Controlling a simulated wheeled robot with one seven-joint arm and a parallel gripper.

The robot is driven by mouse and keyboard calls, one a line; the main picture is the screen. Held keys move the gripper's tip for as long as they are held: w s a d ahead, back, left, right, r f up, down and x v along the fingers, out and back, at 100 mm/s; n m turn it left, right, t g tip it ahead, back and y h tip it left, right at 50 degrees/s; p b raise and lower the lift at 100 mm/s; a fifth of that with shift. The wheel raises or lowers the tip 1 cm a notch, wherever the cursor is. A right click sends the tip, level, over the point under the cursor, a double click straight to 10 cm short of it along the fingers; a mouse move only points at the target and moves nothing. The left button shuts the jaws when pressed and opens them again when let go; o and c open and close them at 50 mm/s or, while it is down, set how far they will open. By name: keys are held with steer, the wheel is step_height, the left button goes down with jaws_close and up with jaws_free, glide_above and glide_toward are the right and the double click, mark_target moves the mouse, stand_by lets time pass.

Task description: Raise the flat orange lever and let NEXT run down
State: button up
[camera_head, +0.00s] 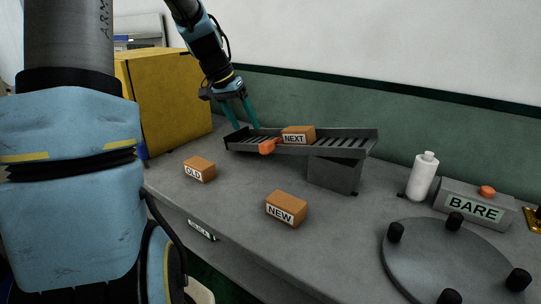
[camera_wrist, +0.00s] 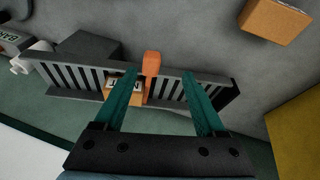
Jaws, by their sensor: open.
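The orange lever (camera_head: 267,146) sits at the front wall of a grey slotted ramp (camera_head: 345,146), which slopes down to the left. The NEXT box (camera_head: 298,134), orange with a white label, rests on the ramp just uphill of the lever. In the wrist view the lever (camera_wrist: 152,63) stands out from the ramp's wall, and the NEXT box (camera_wrist: 121,97) is partly hidden by a finger. My gripper (camera_head: 243,124) is open and empty over the ramp's lower end. In the wrist view my gripper (camera_wrist: 160,74) has the lever between its fingertips in the picture; contact cannot be told.
The OLD box (camera_head: 199,169) and NEW box (camera_head: 286,208) lie on the grey bench in front. A yellow cabinet (camera_head: 170,95) stands at left. A white bottle (camera_head: 422,176), a BARE sign (camera_head: 474,206) and a round plate with black knobs (camera_head: 450,262) are at right.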

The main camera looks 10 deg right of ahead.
mark_target(266, 142)
steer(key=shift+m+h, duration=0.4)
steer(key=shift+m, duration=0.1)
steer(key=d+f, duration=0.2)
steer(key=f, duration=0.1)
steer(key=w+d+f+p, duration=0.1)
steer(key=d+f, duration=0.1)
steer(key=w+d+f+p, duration=0.1)
steer(key=d+f, duration=0.1)
steer(key=f, duration=0.1)
steer(key=shift+w+d+f, duration=0.25)
steer(key=shift+d+f, duration=0.1)
steer(key=shift+d, duration=0.05)
jaws_close()
stand_by(0.8)
